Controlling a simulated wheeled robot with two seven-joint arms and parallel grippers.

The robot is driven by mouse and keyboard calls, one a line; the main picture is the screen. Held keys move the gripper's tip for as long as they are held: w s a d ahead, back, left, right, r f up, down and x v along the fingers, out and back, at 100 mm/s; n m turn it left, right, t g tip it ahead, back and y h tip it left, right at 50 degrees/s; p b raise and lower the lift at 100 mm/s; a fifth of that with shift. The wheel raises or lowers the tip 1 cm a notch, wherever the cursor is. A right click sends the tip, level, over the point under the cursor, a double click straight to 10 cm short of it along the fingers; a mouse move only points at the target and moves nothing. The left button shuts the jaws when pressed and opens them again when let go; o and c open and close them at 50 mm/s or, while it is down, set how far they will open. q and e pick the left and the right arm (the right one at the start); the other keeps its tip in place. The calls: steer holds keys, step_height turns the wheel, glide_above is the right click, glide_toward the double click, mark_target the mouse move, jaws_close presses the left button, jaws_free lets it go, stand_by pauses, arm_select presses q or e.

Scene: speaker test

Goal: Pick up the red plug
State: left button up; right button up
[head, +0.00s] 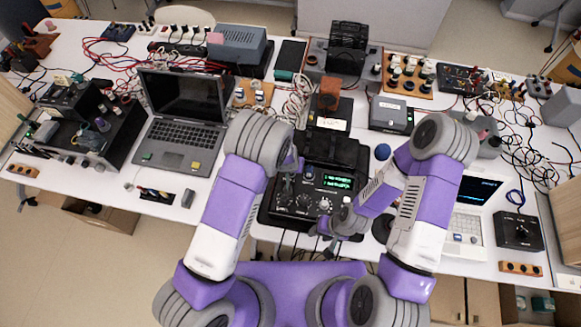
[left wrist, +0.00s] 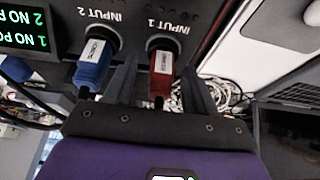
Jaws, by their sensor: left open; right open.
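In the left wrist view the red plug (left wrist: 160,76) sits in the socket marked INPUT 1 on a dark panel. The blue plug (left wrist: 92,70) sits in INPUT 2 beside it. My left gripper (left wrist: 159,66) is open, with one finger on each side of the red plug; I cannot tell whether they touch it. One finger lies between the two plugs. In the head view the black device (head: 290,205) with a green display stands in front of me, and my left arm hides its left side. My right gripper (head: 334,225) is open near its front right corner.
A laptop (head: 180,135) lies left of the device. A pale laptop (head: 468,225) lies to the right, partly behind my right arm. A black box with a knob (head: 518,231) stands at the far right. Loose cables and other equipment crowd the back of the table (head: 222,185).

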arm_select(q)
jaws_close()
steer(key=shift+r, duration=0.1)
